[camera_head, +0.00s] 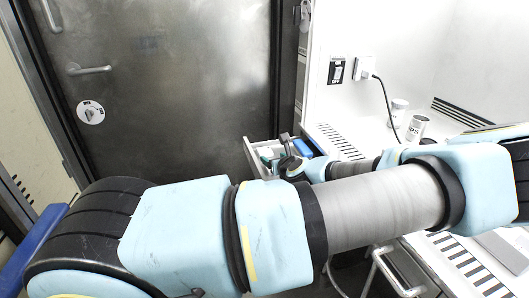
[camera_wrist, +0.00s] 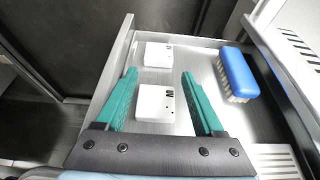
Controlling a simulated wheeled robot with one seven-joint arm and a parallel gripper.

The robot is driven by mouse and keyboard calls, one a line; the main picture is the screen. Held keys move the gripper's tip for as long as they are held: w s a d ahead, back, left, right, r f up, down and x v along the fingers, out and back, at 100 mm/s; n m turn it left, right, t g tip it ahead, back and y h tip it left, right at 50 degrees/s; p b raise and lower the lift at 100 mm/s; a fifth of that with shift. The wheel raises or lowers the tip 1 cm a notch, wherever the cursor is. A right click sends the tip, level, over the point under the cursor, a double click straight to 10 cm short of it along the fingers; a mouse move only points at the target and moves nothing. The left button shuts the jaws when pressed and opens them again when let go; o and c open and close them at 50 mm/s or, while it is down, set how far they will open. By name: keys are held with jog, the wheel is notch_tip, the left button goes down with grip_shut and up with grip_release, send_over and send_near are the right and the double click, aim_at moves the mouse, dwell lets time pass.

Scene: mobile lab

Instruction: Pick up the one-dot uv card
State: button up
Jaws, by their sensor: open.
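In the wrist view two white square cards lie in an open drawer (camera_wrist: 122,50). The near card (camera_wrist: 155,104) lies between the teal fingers of my gripper (camera_wrist: 158,74), which are open and empty. The far card (camera_wrist: 157,55) lies just beyond the fingertips. Both cards have small dark marks by their right edges; I cannot make out how many dots either has. In the head view the drawer (camera_head: 251,155) shows past my arm, which hides most of its inside.
A blue brush (camera_wrist: 237,73) with pale bristles lies in the drawer, right of the cards. The drawer walls stand close around.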

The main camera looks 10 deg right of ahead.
aim_at(267, 154)
jog(key=p+x, duration=0.1)
jog(key=x, duration=0.4)
jog(key=shift+w+a+p, duration=0.1)
jog(key=shift+a+p, duration=0.1)
jog(key=shift+p, duration=0.1)
jog(key=shift+w+f, duration=0.35)
jog(key=shift+w, duration=0.05)
jog(key=shift+c, duration=0.3)
jog(key=c, duration=0.9)
